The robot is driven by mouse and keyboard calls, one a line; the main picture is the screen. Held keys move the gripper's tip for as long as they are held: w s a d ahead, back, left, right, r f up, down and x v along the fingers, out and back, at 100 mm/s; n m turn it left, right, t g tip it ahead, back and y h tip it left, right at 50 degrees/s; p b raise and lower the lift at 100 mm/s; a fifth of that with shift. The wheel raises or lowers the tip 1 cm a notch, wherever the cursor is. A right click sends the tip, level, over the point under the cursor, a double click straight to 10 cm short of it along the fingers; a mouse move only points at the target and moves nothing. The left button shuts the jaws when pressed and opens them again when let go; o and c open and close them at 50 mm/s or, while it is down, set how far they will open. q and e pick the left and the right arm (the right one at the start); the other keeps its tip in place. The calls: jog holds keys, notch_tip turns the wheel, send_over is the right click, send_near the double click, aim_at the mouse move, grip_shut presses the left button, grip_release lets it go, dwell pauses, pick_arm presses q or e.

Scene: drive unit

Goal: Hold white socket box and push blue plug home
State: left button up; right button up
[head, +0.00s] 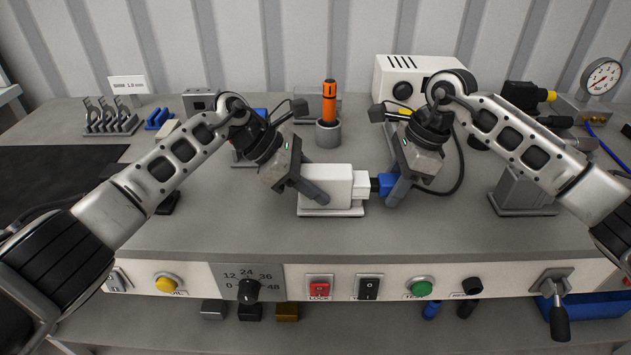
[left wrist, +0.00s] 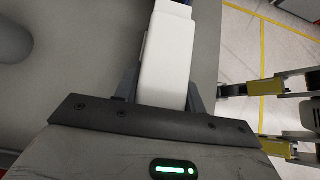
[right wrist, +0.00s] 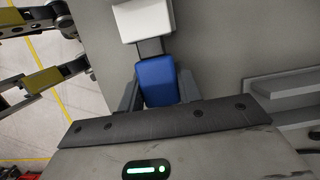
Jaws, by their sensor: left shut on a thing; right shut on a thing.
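The white socket box (head: 332,184) lies on a pale base plate (head: 332,211) near the middle of the bench. My left gripper (head: 314,180) is shut on its left part; in the left wrist view the white box (left wrist: 167,60) sits between the fingers. My right gripper (head: 394,184) is shut on the blue plug (head: 385,181), at the box's right end. In the right wrist view the blue plug (right wrist: 158,82) lines up roughly with the white socket end (right wrist: 143,20). A short gap with dark parts shows between them; whether their tips are inside the socket is hidden.
An orange-handled tool (head: 329,103) stands in a grey holder behind the box. A white vented unit (head: 407,78) stands at the back right, and a black cable curves beside my right gripper. A control panel with a red switch (head: 319,287) runs along the front edge.

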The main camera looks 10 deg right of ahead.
pick_arm(q)
jog(key=shift+f, duration=0.1)
pick_arm(e)
jog(key=shift+w+a, duration=0.15)
jog(key=shift+a, duration=0.4)
jog(key=shift+a, duration=0.2)
jog(key=o, duration=1.2)
jog(key=shift+d, duration=0.1)
jog(key=shift+c, duration=0.2)
jog(key=v, duration=1.2)
jog(key=shift+d, duration=0.1)
